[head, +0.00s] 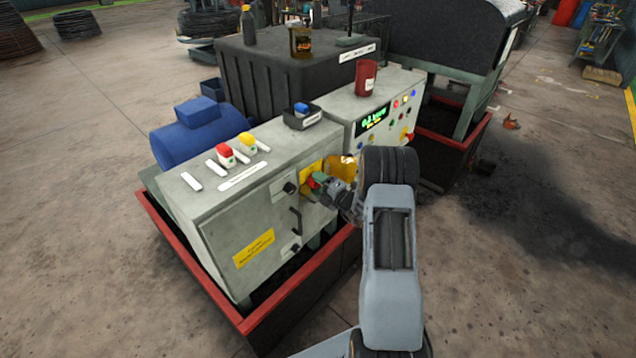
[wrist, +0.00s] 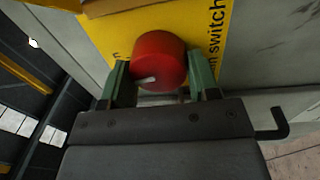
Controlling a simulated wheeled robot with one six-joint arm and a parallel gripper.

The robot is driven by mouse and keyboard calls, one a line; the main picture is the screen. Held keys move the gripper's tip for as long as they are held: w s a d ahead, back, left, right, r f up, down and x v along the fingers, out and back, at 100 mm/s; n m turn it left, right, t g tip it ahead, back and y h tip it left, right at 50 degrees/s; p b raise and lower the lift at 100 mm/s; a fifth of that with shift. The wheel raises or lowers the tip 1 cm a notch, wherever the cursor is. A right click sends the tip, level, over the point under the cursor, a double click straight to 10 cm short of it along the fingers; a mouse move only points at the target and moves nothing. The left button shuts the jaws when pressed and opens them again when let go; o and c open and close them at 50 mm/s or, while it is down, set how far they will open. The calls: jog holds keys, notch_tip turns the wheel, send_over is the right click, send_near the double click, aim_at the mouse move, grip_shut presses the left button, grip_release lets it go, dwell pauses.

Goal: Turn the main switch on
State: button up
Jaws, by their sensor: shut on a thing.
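The main switch is a round red knob (wrist: 160,59) on a yellow plate (wrist: 108,35) lettered "main switch" in the wrist view. A pale mark shows on the lower left of the knob's face. My gripper (wrist: 160,78) has its green-lined fingers on either side of the knob and is shut on it. In the head view my gripper (head: 318,182) is at the cabinet's right side, by the yellow plate (head: 312,188). There the knob is mostly hidden by the gripper.
The grey cabinet (head: 225,225) stands in a red-rimmed tray (head: 190,270). A black handle (head: 296,222) sticks out of its front below my gripper. A control panel with a green display (head: 374,118) stands behind.

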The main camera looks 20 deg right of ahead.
jog(key=shift+m+p, duration=0.3)
jog(key=shift+m, duration=0.9)
jog(key=o, duration=0.9)
jog(key=shift+s, duration=0.1)
jog(key=b+v, duration=0.2)
jog(key=v, duration=1.1)
jog(key=shift+s+d+f, duration=0.1)
jog(key=shift+s, duration=0.25)
